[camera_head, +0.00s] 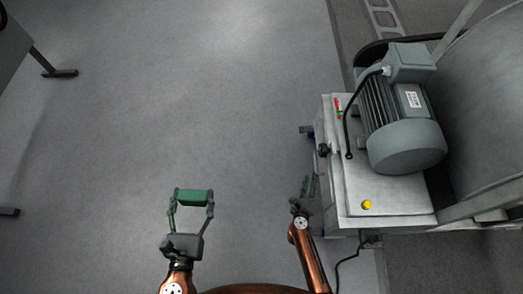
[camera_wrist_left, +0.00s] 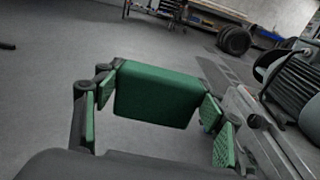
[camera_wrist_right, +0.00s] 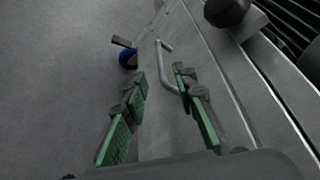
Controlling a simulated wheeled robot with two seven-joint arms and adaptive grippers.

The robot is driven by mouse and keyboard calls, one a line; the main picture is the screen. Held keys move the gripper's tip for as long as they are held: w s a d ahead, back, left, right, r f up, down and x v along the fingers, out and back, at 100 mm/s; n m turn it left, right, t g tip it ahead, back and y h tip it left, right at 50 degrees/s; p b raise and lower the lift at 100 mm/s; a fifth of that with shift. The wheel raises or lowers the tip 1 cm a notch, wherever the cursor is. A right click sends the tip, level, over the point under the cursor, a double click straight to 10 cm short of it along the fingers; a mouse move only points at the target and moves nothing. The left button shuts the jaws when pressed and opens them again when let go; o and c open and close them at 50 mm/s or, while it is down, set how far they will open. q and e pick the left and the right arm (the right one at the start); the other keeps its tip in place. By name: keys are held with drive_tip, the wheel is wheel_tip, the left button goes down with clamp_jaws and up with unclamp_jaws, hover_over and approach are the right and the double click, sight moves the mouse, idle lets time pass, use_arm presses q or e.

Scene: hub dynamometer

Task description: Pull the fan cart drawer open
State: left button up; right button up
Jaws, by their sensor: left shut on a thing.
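The fan cart (camera_head: 385,208) is a pale grey cabinet with a motor on top, at the right of the head view. Its drawer front and a bent metal bar handle (camera_wrist_right: 165,68) show in the right wrist view. My right gripper (camera_head: 306,186) is low beside the cart's left side. In the right wrist view its green-padded fingers (camera_wrist_right: 159,82) are spread open, the handle lying ahead between the tips. Whether they touch it I cannot tell. My left gripper (camera_head: 193,208) is shut on a green block (camera_wrist_left: 158,94), held over open floor away from the cart.
A blue caster (camera_wrist_right: 127,57) sticks out at the cart's foot. A black knob (camera_head: 323,150) juts from its side, and a yellow button (camera_head: 367,204) is on top. A cable (camera_head: 346,262) lies near my right arm. Floor left of the cart is clear.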

sight(315, 161)
drive_tip(key=b+x, duration=0.4)
drive_tip(key=x, duration=0.6)
drive_tip(key=shift+f, duration=0.2)
use_arm(q)
drive_tip(key=shift+g, duration=0.3)
drive_tip(key=shift+w+f, duration=0.15)
drive_tip(key=shift+f, duration=3.35)
use_arm(e)
drive_tip(key=shift+w+d+r, duration=0.15)
drive_tip(key=shift+w+d, duration=0.05)
drive_tip(key=shift+w, duration=0.25)
drive_tip(key=shift+c, duration=0.6)
clamp_jaws()
